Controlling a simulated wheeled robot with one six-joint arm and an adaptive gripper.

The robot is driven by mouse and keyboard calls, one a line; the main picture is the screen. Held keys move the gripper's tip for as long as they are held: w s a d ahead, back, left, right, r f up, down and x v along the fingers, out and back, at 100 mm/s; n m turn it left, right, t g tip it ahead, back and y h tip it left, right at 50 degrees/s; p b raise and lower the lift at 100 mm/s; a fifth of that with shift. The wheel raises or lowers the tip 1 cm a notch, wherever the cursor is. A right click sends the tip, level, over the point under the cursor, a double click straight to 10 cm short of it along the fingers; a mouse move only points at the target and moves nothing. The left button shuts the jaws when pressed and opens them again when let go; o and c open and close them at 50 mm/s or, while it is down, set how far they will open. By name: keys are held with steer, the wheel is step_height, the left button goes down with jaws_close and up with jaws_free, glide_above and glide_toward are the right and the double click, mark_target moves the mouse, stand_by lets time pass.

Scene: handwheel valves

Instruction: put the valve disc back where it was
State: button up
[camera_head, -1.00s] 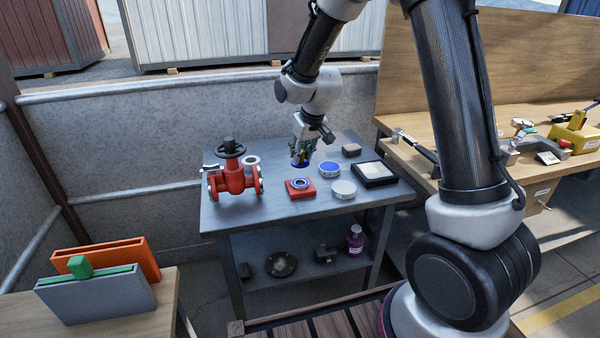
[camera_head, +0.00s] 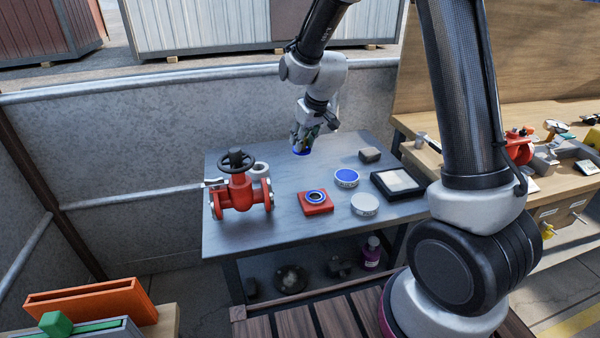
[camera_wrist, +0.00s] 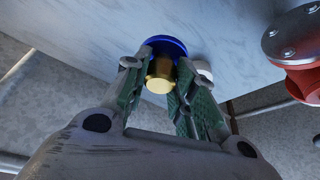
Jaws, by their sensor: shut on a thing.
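The valve disc (camera_head: 301,151) has a blue rim, and its brass hub (camera_wrist: 160,76) shows in the wrist view. My gripper (camera_head: 303,142) is shut on the hub, with a green-padded finger on each side. It holds the disc over the back middle of the table; I cannot tell how high. The red handwheel valve (camera_head: 240,193) stands upright at the table's left and partly shows in the wrist view (camera_wrist: 293,48). A red square block (camera_head: 317,208) with a blue-rimmed ring (camera_head: 316,197) on it sits nearer the front, apart from the disc.
A pale ring (camera_head: 260,169) lies beside the valve. A blue-topped round tin (camera_head: 346,176), a white-topped tin (camera_head: 364,204), a dark block (camera_head: 370,154) and a black-framed tray (camera_head: 375,187) stand to the right. The table (camera_head: 275,215) is bare between valve and red block.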

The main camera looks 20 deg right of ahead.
step_height(320, 180, down, 10)
steer(key=shift+r, duration=0.15)
stand_by(0.4)
steer(key=o, duration=1)
